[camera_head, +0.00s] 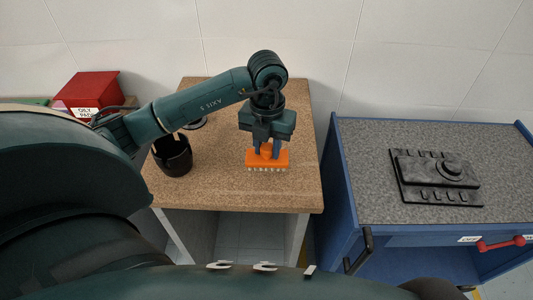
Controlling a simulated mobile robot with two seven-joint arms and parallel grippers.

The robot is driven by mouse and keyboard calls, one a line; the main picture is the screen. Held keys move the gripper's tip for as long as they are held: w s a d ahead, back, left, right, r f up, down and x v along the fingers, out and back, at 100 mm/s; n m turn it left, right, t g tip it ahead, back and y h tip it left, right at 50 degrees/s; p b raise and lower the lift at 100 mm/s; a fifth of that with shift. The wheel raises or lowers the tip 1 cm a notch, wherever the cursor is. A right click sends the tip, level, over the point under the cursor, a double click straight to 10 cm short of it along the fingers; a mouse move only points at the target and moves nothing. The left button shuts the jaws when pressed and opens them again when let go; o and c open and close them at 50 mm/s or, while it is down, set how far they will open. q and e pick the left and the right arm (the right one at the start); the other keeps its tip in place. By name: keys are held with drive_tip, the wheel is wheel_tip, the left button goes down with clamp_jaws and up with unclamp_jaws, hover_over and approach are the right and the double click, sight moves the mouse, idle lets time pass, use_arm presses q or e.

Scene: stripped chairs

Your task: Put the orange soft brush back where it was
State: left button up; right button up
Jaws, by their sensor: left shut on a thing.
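An orange soft brush (281,160) with pale bristles facing down is at the front right part of the cork-coloured bench top. My left gripper (266,149) points down from above and is shut on the brush's upper part. I cannot tell whether the bristles touch the bench. My right gripper is not in view.
A black cup (173,158) stands left of the brush, with a round item partly hidden behind my arm. A red box labelled for oily pads (85,92) is at far left. A blue cabinet (345,160) at right carries a black panel with a knob (435,178).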

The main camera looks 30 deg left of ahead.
sight(267, 156)
use_arm(q)
wheel_tip(267, 156, down, 3)
drive_tip(key=shift+f, duration=0.1)
drive_tip(key=shift+f, duration=0.1)
drive_tip(key=shift+f, duration=0.15)
drive_tip(key=o, duration=0.9)
drive_tip(key=shift+o, duration=0.2)
